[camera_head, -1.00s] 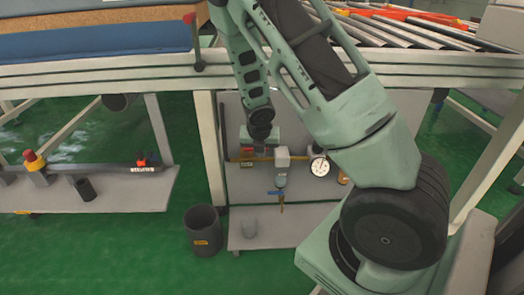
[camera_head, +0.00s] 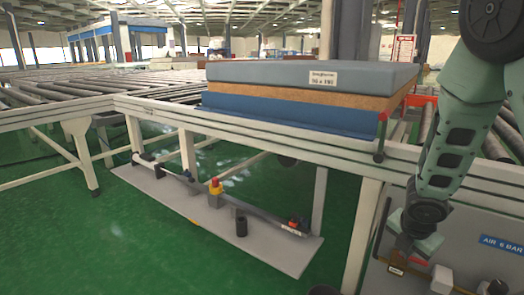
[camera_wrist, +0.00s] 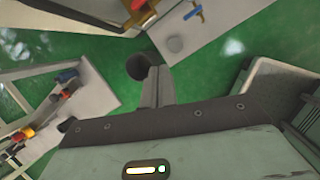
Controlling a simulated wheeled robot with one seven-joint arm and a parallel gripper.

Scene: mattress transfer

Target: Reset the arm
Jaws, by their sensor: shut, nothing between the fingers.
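My arm (camera_head: 468,115) hangs at the right side of the head view, in front of the conveyor frame. My gripper points down beside the air panel below the conveyor; its fingertips are not clear there. In the wrist view my gripper (camera_wrist: 156,88) shows as two grey fingers closed together with nothing held. A grey-topped mattress (camera_head: 310,75) with a tan layer and a blue base lies on the conveyor, left of my arm and apart from it.
The conveyor's white front rail (camera_head: 260,135) runs close to my arm. An "AIR 6 BAR" sign (camera_head: 503,244) is at right. Green floor (camera_head: 110,250) is clear at left.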

